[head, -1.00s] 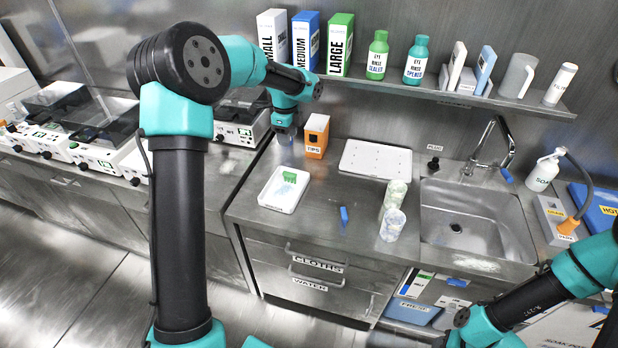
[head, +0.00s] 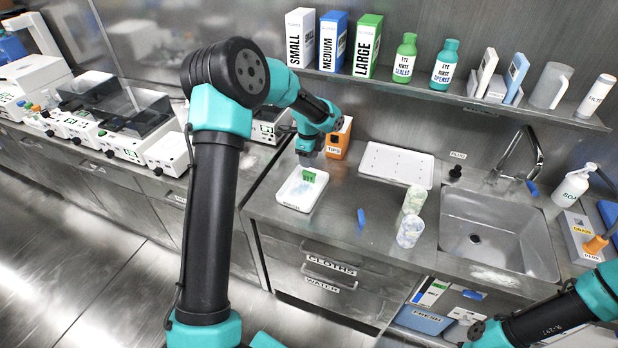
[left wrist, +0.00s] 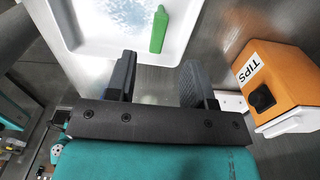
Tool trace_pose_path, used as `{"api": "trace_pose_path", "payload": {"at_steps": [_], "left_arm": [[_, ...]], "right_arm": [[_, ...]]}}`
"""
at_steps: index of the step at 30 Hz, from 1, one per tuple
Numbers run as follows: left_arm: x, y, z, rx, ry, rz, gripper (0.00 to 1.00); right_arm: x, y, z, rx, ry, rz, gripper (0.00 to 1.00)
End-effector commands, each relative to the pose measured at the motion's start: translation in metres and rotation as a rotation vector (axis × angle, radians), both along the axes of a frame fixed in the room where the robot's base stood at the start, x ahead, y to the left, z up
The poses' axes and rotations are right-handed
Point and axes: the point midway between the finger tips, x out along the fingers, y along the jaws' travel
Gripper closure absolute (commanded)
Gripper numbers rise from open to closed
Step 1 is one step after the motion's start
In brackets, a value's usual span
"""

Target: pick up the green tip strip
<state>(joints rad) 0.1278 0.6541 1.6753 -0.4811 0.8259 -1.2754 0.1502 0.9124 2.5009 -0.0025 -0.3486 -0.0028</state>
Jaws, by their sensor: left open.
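The green tip strip (head: 309,174) is a small bright green piece in the white tray (head: 292,201), towards its far side. In the left wrist view the strip (left wrist: 159,30) stands out against the pale tray floor (left wrist: 76,12), just beyond my fingertips. My left gripper (head: 308,156) is above the tray's far edge, near the strip. In the left wrist view the left gripper (left wrist: 160,70) is open, with nothing between its fingers. My right arm shows at the lower right, but its gripper is out of view.
The orange TIPS box (head: 339,138) stands close behind the gripper, and shows in the left wrist view (left wrist: 275,85). A white flat board (head: 397,165), a small blue piece (head: 361,217), two speckled cups (head: 410,231) and the sink (head: 500,215) lie to the right.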

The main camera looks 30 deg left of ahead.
Motion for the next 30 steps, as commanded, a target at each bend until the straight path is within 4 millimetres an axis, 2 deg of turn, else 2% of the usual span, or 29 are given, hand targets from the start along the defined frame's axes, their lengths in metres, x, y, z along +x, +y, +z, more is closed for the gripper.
{"api": "trace_pose_path", "payload": {"at_steps": [3,6,20,30], "left_arm": [[-0.001,0.0,-0.019,0.0,0.003,-0.001,0.52],[0.0,0.0,-0.027,0.0,0.001,-0.001,0.52],[-0.001,0.0,-0.034,0.0,0.002,0.0,0.52],[-0.003,-0.001,-0.076,0.0,0.002,0.0,0.52]], "right_arm": [[0.0,0.0,0.0,0.0,0.0,0.0,0.57],[0.0,0.0,0.0,0.0,0.0,0.0,0.57],[0.0,0.0,0.0,0.0,0.0,0.0,0.57],[0.0,0.0,0.0,0.0,0.0,0.0,0.57]]}}
